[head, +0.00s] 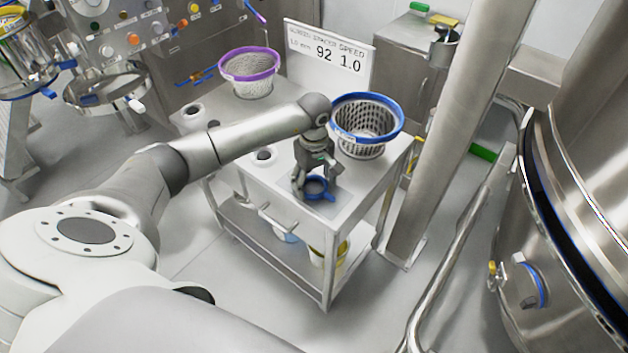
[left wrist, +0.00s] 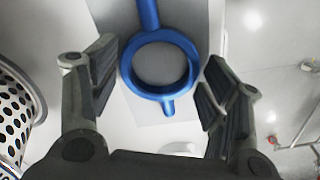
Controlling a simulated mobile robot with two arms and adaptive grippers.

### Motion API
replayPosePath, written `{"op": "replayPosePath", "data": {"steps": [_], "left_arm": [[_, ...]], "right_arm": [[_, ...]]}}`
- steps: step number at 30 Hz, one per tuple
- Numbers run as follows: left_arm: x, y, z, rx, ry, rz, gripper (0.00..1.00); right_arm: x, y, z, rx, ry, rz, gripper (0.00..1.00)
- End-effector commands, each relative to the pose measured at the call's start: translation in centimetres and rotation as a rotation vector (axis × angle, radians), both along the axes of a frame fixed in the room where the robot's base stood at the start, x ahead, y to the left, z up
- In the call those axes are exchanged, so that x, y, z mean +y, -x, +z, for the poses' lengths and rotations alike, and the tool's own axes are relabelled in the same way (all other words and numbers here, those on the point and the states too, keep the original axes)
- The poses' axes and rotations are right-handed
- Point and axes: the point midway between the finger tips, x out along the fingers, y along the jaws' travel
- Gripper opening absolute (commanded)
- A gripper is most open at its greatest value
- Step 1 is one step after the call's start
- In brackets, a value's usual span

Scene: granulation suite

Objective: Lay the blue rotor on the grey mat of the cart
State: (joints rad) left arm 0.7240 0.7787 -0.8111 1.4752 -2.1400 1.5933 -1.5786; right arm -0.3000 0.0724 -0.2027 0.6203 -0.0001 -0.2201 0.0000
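The blue rotor (head: 316,188) is a ring with a longer arm and a short stub, near the cart's front corner. In the left wrist view the rotor (left wrist: 162,93) appears to lie flat on the grey mat (left wrist: 188,18). My left gripper (head: 316,190) points down over it from the end of the left arm. In the left wrist view the fingers of the left gripper (left wrist: 158,95) are spread wide, one on each side of the ring, with visible gaps. It looks empty. My right gripper is not in view.
On the cart (head: 252,172) stand a blue-rimmed perforated basket (head: 365,125), close to the left gripper, and a purple-rimmed one (head: 249,72) at the back. A sign (head: 330,52) stands behind. A steel post (head: 455,130) rises at the cart's right.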

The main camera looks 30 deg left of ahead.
Motion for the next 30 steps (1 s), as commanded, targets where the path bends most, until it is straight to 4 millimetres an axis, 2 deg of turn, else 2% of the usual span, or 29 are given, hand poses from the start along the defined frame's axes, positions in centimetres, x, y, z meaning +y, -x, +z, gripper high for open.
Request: {"op": "replayPosePath", "data": {"steps": [3,12,16,20,30], "left_arm": [[0.0,0.0,0.0,0.000,0.000,0.000,0.88],[0.0,0.1,-0.1,0.002,0.000,0.000,0.88],[0.0,0.0,0.8,-0.001,0.000,0.000,0.88],[0.1,-0.1,3.0,-0.004,-0.001,0.000,0.88],[0.0,-0.1,9.9,-0.003,-0.001,0.000,0.88]], "right_arm": [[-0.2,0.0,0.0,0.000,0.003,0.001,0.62],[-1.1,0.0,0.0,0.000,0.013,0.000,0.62],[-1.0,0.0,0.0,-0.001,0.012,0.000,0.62],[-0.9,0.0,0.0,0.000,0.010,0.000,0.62],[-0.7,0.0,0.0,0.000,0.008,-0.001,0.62]]}}
